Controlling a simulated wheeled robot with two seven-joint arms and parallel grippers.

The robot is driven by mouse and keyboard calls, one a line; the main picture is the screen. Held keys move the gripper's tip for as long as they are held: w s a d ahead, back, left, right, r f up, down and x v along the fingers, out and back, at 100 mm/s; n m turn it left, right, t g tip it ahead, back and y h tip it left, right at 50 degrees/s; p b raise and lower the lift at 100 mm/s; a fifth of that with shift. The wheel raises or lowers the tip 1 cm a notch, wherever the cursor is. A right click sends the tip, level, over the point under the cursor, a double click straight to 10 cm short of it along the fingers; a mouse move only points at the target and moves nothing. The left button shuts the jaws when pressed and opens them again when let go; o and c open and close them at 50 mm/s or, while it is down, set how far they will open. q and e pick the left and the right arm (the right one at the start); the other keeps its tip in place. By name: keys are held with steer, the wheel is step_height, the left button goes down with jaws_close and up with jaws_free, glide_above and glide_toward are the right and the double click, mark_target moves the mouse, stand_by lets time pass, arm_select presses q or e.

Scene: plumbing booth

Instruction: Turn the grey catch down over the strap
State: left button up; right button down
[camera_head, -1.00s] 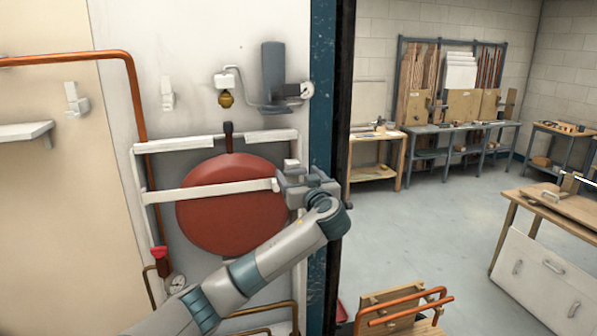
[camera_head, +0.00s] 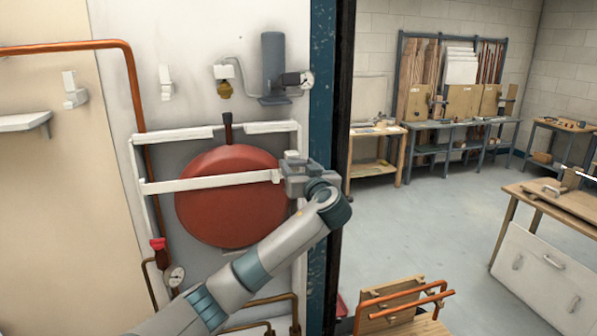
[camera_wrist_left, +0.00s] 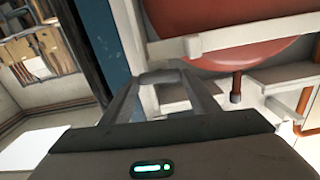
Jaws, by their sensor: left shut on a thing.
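The white strap (camera_head: 215,182) runs across the front of the round red tank (camera_head: 225,225), and its right end reaches my left gripper. My left gripper (camera_head: 294,174) is at that end, beside the tank's right edge. In the left wrist view its two fingers (camera_wrist_left: 160,82) close in around a small grey piece (camera_wrist_left: 160,76), which looks like the grey catch. The strap (camera_wrist_left: 240,38) lies just beyond the fingertips there. The gripper hides most of the catch in the head view, so its exact angle cannot be told. My right gripper is not in view.
A white frame (camera_head: 135,165) surrounds the tank. A grey cylinder with a gauge (camera_head: 306,80) is mounted above. A dark blue post (camera_head: 322,60) stands close to the right of my gripper. Copper pipes (camera_head: 132,85) run at the left. Open floor lies right of the post.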

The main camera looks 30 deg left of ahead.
arm_select(q)
steer(key=shift+d+f+m+b, duration=0.1)
steer(key=shift+f+m+b, duration=0.25)
steer(key=shift+m+b, duration=1.05)
steer(key=shift+r+b, duration=0.1)
steer(key=shift+b, duration=0.5)
steer(key=shift+r+m, duration=0.15)
steer(key=shift+m, duration=0.55)
steer(key=m, duration=0.2)
steer(key=shift+w+r+m+p, duration=0.1)
steer(key=shift+m+p, duration=0.25)
steer(key=shift+m, duration=0.05)
steer(key=m+p, duration=0.1)
steer(key=m, duration=0.2)
steer(key=shift+m+p, duration=0.3)
steer(key=shift+p, duration=0.05)
steer(key=m+p, duration=0.2)
steer(key=m, duration=0.1)
steer(key=shift+m, duration=0.3)
steer(key=shift+f+m+p, duration=0.2)
steer(key=shift+m+p, duration=0.7)
steer(key=shift+m, duration=0.6)
